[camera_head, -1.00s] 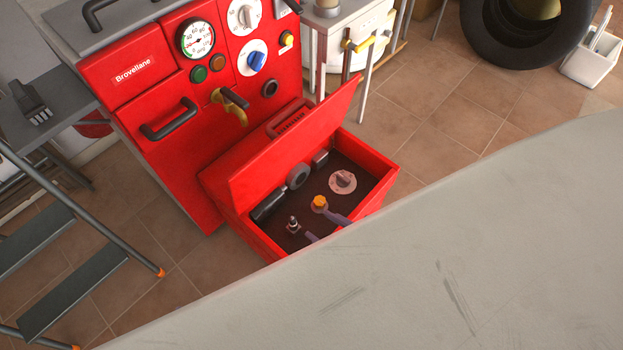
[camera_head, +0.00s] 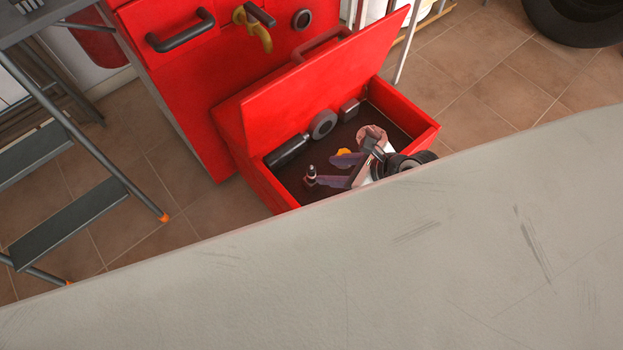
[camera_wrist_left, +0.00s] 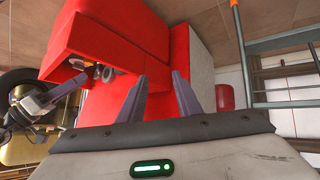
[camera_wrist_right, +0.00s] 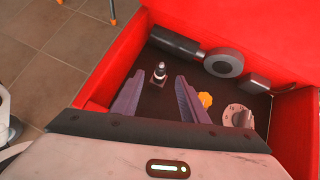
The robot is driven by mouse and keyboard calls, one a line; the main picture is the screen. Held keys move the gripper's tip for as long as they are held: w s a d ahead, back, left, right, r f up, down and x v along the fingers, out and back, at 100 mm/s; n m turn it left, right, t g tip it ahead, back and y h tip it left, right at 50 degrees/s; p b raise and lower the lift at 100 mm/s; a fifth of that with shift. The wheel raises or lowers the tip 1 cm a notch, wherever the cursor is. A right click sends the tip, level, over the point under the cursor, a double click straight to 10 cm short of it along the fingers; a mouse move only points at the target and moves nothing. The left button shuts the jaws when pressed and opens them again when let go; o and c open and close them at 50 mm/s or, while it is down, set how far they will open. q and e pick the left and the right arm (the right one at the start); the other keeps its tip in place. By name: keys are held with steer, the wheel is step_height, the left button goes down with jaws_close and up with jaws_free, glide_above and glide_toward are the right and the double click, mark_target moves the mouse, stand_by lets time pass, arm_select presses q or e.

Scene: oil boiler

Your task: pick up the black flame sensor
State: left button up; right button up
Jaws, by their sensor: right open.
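A small upright piece with a black base and pale middle (camera_head: 311,174) stands on the dark floor of the open red box; it may be the flame sensor. It also shows in the right wrist view (camera_wrist_right: 159,73). A black cylinder (camera_head: 287,151) lies along the box's back left wall, beyond it (camera_wrist_right: 174,41). My right gripper (camera_head: 323,171) is inside the box, open, its fingertips close to the small upright piece; contact cannot be told. It is open in the right wrist view (camera_wrist_right: 162,77). My left gripper (camera_wrist_left: 159,76) is open and empty, outside the box.
A step ladder (camera_head: 75,200) is at the left.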

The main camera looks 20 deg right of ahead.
mark_target(315, 173)
steer(key=b+x, duration=0.2)
steer(key=x, duration=0.3)
steer(key=shift+d+f, duration=0.1)
steer(key=shift+f, duration=0.1)
steer(key=b+x, duration=0.2)
steer(key=x, duration=0.1)
steer(key=shift+d+f, duration=0.1)
steer(key=shift+f, duration=0.4)
steer(key=shift+w+a+f, duration=0.25)
steer(key=shift+w, duration=0.05)
arm_select(q)
steer(key=d+f, duration=0.1)
steer(key=w+d+f+g, duration=0.1)
steer(key=f, duration=0.1)
steer(key=shift+w+d+m+h, duration=0.1)
steer(key=shift+m+h, duration=0.3)
arm_select(e)
jaws_close()
